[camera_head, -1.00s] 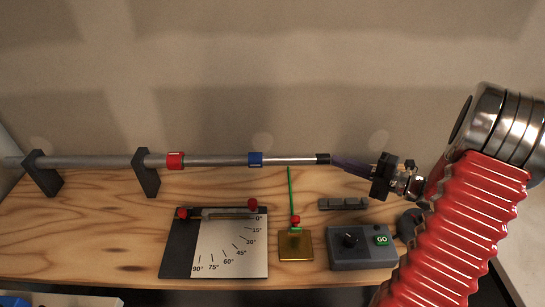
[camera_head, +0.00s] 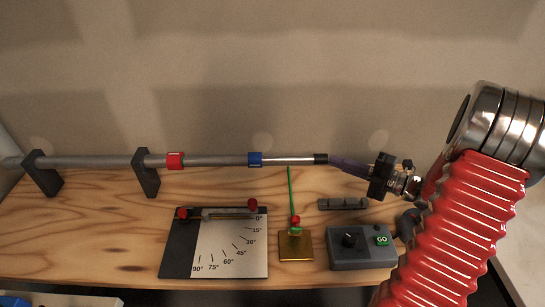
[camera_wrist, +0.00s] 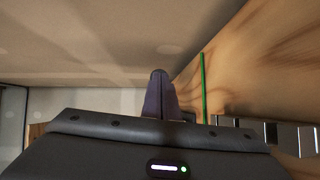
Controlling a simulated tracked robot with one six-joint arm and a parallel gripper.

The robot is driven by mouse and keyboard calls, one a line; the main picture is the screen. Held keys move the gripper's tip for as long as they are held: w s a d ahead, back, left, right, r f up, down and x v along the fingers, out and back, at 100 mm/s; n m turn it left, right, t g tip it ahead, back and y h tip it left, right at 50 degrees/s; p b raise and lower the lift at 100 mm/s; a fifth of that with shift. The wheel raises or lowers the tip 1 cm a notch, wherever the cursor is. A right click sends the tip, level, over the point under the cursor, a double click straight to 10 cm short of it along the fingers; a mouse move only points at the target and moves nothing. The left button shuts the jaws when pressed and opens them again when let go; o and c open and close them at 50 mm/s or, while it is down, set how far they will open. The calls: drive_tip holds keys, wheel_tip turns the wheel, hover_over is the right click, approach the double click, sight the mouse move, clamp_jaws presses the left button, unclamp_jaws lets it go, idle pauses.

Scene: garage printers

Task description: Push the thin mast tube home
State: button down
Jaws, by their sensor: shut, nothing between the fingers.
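The mast lies level across two dark supports (camera_head: 147,174). Its thick grey tube (camera_head: 85,162) carries a red collar (camera_head: 175,161) and, at its right end, a blue collar (camera_head: 255,160). The thin mast tube (camera_head: 288,161) is bright metal, sticks out to the right of the blue collar and ends in a black cap (camera_head: 320,159). My gripper (camera_head: 330,160) comes from the right with its purple fingers shut and empty, their tips at the cap. In the wrist view the shut fingers (camera_wrist: 160,100) point at the dark round cap (camera_wrist: 159,73), which hides the rest of the tube.
A green upright rod (camera_head: 291,195) on a brass base (camera_head: 296,246) stands just below the thin tube. An angle board (camera_head: 232,248), a grey control box with a GO button (camera_head: 362,248) and a grey block (camera_head: 342,203) sit on the wooden bench (camera_head: 100,235).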

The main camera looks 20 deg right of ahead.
sight(305, 161)
drive_tip(key=shift+w+a, duration=0.35)
drive_tip(key=shift+a, duration=1)
drive_tip(key=shift+w+a, duration=0.35)
drive_tip(key=shift+a, duration=1.05)
drive_tip(key=shift+w+a, duration=0.35)
drive_tip(key=shift+a, duration=1)
idle(3.9)
